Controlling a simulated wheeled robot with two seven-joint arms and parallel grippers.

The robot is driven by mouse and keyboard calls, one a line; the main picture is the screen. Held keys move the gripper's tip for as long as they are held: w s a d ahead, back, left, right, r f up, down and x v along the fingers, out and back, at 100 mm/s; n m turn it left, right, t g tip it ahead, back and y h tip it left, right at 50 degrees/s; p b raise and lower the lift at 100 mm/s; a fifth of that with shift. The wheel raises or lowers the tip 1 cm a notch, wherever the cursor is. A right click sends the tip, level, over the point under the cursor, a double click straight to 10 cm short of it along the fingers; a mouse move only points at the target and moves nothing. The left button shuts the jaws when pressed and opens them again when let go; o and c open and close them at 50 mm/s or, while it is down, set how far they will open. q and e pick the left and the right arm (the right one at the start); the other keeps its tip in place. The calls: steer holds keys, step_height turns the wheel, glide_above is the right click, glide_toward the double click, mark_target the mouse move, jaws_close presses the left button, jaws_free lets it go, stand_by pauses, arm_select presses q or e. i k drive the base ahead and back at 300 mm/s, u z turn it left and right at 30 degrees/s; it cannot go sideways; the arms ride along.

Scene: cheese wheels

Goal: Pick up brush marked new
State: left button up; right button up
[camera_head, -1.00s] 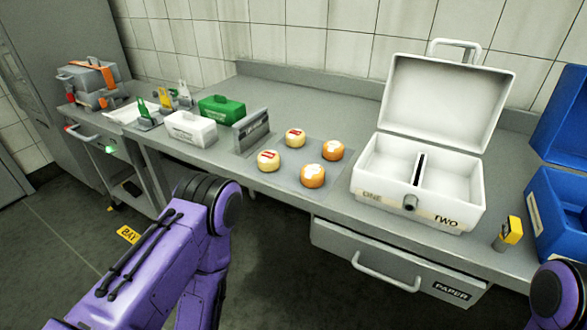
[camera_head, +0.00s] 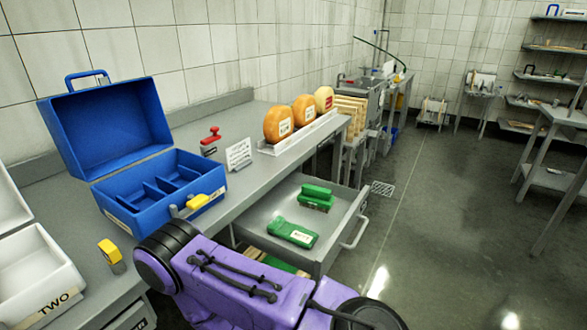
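An open drawer (camera_head: 338,240) under the counter holds green block-shaped things that may be brushes. The nearer green one (camera_head: 293,233) lies flat and has a pale label whose words are too small to read. Another green one (camera_head: 316,196), seemingly of two stacked parts, lies farther back in the drawer. I cannot tell which is marked new. A purple arm of mine crosses the bottom of the view in front of the drawer. Neither gripper is in view.
An open blue case (camera_head: 110,216) stands on the counter, beside a white case (camera_head: 36,268) marked TWO. A yellow-topped item (camera_head: 111,252), a red stamp-like item (camera_head: 211,141), a small sign (camera_head: 239,154) and cheese wheels (camera_head: 304,110) are also there.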

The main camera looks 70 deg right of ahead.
mark_target(311, 196)
steer(key=z, duration=2)
steer(key=k, duration=0.4)
steer(key=z, duration=0.25)
steer(key=i, duration=0.5)
steer(key=k, duration=0.5)
steer(key=z, duration=0.6)
steer(key=i, duration=0.55)
